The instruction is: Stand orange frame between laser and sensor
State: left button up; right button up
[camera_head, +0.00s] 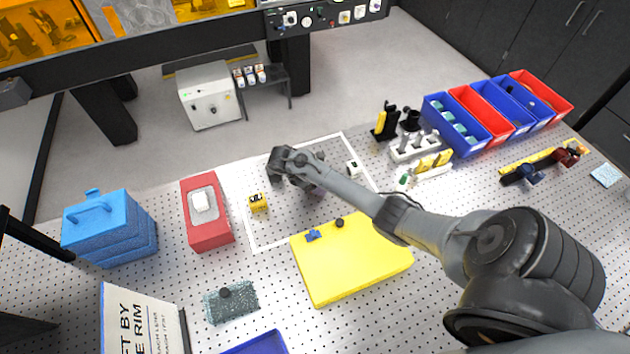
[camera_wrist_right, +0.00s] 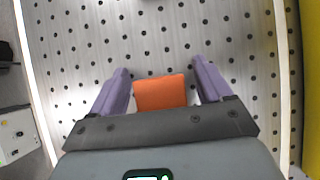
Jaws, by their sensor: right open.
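The orange frame (camera_wrist_right: 160,93) shows in the right wrist view as a small orange rectangle between the two purple fingers of my right gripper (camera_wrist_right: 159,70). The gripper is open, with a gap on each side of the frame. I cannot tell whether the frame stands or lies. In the head view my right gripper (camera_head: 304,188) is low over the white-outlined area and hides the frame. A small yellow block with a dark top (camera_head: 258,203) is to its left, and a small white block with a dark face (camera_head: 353,168) to its right. Which is laser or sensor is unclear. My left gripper is not in view.
A yellow mat (camera_head: 352,268) with small parts lies in front of the outlined area. A red tray (camera_head: 206,226) and a blue case (camera_head: 108,230) are at left. Blue and red bins (camera_head: 483,118) and a fixture rack (camera_head: 413,147) stand at back right.

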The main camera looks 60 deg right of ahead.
jog(key=shift+r, duration=0.15)
jog(key=p+v, duration=0.3)
jog(key=v, duration=0.9)
